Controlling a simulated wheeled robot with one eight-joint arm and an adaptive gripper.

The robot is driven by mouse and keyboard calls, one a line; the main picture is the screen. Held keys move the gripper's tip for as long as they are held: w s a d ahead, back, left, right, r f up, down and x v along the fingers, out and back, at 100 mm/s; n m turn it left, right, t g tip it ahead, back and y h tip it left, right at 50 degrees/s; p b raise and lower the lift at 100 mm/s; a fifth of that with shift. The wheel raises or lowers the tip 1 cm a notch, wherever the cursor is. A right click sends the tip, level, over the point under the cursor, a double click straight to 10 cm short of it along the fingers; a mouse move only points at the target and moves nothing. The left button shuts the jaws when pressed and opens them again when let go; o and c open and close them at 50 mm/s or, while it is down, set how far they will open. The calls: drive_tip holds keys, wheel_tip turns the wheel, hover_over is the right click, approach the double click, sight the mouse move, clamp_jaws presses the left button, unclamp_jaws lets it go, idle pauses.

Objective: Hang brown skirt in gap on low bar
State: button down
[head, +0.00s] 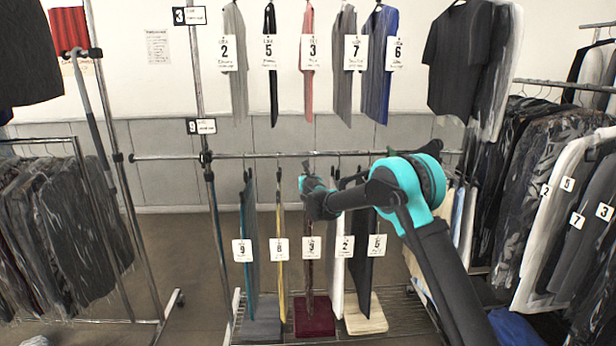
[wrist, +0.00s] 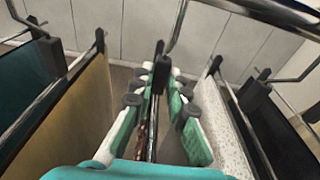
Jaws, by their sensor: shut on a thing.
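The low bar (head: 232,156) runs across the middle rack. The brown skirt (head: 309,272), tagged 3, hangs upright between a yellow garment (head: 280,245) and a white garment (head: 338,272). My gripper (head: 305,180) is just below the bar, at the top of the skirt. In the wrist view my gripper (wrist: 154,112) is shut on the skirt's dark hanger, with a strip of brown cloth (wrist: 141,140) showing below. The hanger's top reaches bar height in the head view, but I cannot tell whether its hook rests on the bar.
A teal garment (head: 247,230) hangs left of the yellow one and a dark garment (head: 363,265) right of the white one. Several garments, including a pink one (head: 308,55), hang above. Bases stand below, including a dark red one (head: 314,319). Neighbouring hangers are close on both sides.

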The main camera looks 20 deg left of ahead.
drive_tip(key=c, duration=1.4)
unclamp_jaws()
